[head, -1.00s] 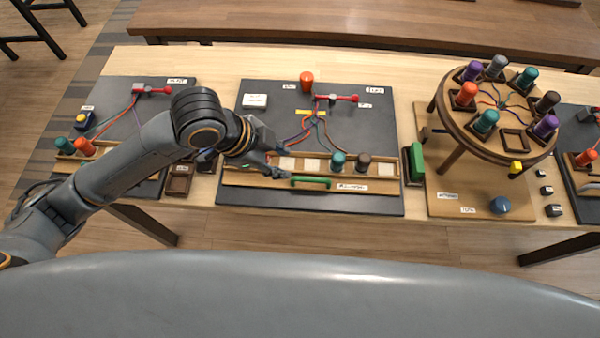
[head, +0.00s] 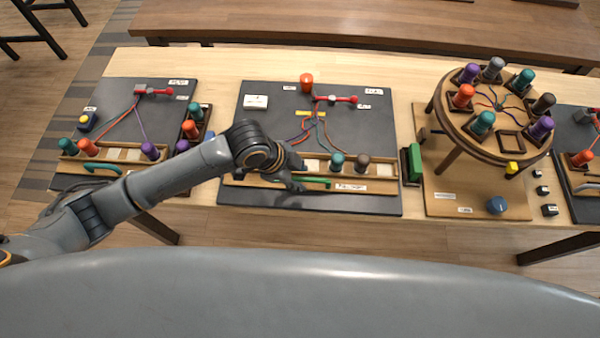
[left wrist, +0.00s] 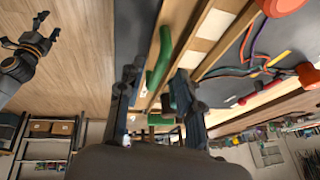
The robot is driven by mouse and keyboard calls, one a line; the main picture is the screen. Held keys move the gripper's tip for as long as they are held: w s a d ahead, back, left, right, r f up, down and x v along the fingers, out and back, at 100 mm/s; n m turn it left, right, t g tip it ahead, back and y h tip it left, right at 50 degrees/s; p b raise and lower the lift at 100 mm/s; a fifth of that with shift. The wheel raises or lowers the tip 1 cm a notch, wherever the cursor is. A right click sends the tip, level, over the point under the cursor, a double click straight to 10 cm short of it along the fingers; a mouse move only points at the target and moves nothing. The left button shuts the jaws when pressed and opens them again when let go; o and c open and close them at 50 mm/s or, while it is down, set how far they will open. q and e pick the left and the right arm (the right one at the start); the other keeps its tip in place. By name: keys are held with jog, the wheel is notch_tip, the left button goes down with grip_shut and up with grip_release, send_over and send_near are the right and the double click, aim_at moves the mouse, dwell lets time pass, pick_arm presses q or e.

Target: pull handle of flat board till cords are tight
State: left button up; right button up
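The dark flat board (head: 260,125) lies mid-table. A wooden rack with a green handle (head: 318,183) runs along its front edge. Cords (head: 313,126) hang in loose curves below a red clamp (head: 340,99). A teal spool (head: 337,161) and a brown spool (head: 362,161) stand in the rack. My left gripper (head: 293,184) is at the handle's left end. In the left wrist view its fingers (left wrist: 157,90) are apart, with the green handle (left wrist: 160,58) between or beyond them; contact is unclear. My right gripper (left wrist: 48,27) shows there at the upper left, open and empty.
A similar board (head: 110,100) with straight cords lies left. A round wooden stand (head: 455,135) with several spools stands right. A green block (head: 415,163) stands between it and the flat board.

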pick_arm(q)
jog(key=shift+w+d+f, duration=0.1)
jog(key=shift+d+f, duration=0.1)
jog(key=shift+f, duration=0.25)
grip_shut()
